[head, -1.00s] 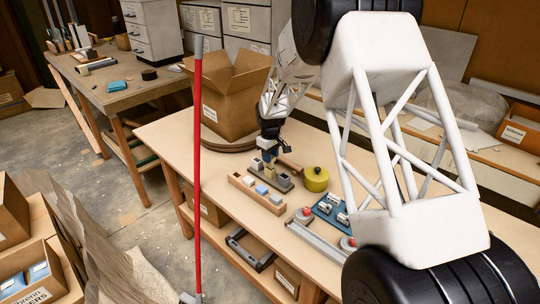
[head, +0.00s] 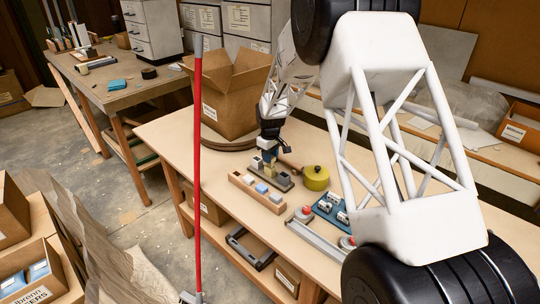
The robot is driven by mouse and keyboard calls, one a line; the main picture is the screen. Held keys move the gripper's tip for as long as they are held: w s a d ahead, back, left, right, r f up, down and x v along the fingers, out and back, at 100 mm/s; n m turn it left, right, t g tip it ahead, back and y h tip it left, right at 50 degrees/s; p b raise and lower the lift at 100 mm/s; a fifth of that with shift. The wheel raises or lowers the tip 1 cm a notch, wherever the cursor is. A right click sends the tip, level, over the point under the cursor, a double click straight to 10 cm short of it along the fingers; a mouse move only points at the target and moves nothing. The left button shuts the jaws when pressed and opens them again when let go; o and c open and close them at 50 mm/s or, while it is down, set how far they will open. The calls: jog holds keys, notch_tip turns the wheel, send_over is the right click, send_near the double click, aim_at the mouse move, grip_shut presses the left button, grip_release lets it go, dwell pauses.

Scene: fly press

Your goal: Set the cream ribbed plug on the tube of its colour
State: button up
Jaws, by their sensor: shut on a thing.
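My gripper (head: 269,149) points down over the bench, shut on a small pale, yellowish piece (head: 268,168) that I take to be the cream ribbed plug. Its ribs are too small to make out. It is over or at a dark rack (head: 284,187) holding small upright pieces, and I cannot tell whether it touches a tube. A pale grey piece (head: 257,162) stands at the rack's left end. In front of it, a light wooden block (head: 240,182) carries several small pieces, one pale blue (head: 261,189). The tubes' colours are mostly hidden or too small to tell.
A yellow-green round pot (head: 316,178) stands close right of the rack. A blue tray (head: 325,217) with white pieces and a grey rail with red knobs (head: 304,211) lie nearer. An open cardboard box (head: 229,108) stands behind. A red pole (head: 198,170) rises in the left foreground.

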jog(key=shift+f, duration=0.3)
dwell(0.5)
jog(key=o, duration=1.1)
jog(key=shift+r, duration=0.1)
jog(key=shift+r, duration=3.35)
